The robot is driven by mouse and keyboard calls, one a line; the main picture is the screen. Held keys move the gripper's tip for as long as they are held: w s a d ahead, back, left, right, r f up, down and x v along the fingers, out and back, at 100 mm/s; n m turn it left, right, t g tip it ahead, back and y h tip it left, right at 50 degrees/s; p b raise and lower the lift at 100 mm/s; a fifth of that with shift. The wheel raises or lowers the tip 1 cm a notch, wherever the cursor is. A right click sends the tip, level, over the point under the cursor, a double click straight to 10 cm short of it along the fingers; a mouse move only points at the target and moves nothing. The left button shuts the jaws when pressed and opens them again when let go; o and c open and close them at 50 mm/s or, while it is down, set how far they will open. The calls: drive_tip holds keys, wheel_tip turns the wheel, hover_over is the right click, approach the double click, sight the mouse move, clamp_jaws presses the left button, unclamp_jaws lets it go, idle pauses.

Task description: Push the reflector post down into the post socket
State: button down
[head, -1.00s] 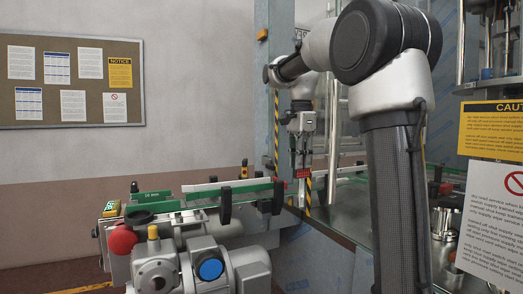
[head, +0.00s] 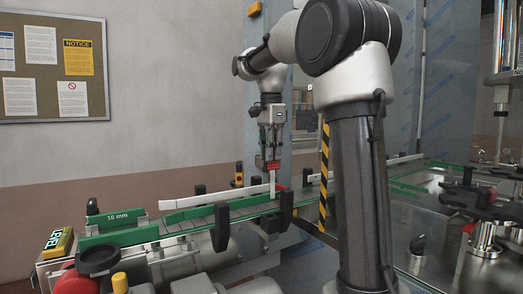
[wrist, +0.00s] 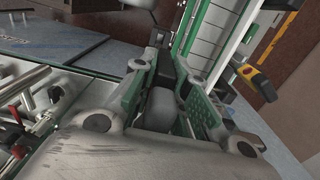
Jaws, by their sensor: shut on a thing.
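My gripper (head: 273,154) hangs pointing down over the conveyor's near side in the head view. It is shut on the reflector post, whose red part (head: 273,165) shows just below the fingers. A thin pale upright piece (head: 272,184) shows under the red part, down at the rail; I cannot tell whether it belongs to the post. In the wrist view the green-padded fingers close around a dark grey piece (wrist: 163,103), and the hand hides much of it. I cannot clearly make out the post socket, or whether the post touches it.
The conveyor (head: 180,222) with green side rails runs under my gripper. Black rail brackets (head: 286,207) stand close to the right of the post. A striped yellow-black upright (head: 324,175) stands further right.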

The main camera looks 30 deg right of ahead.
drive_tip(key=shift+w, duration=0.15)
drive_tip(key=shift+a, duration=0.1)
drive_tip(key=shift+a, duration=0.25)
wheel_tip(320, 180, down, 10)
drive_tip(key=shift+r, duration=0.25)
idle(1.0)
drive_tip(key=shift+f, duration=0.35)
idle(0.9)
drive_tip(key=c, duration=1.4)
unclamp_jaws()
drive_tip(key=shift+o, duration=0.4)
wheel_tip(320, 180, up, 12)
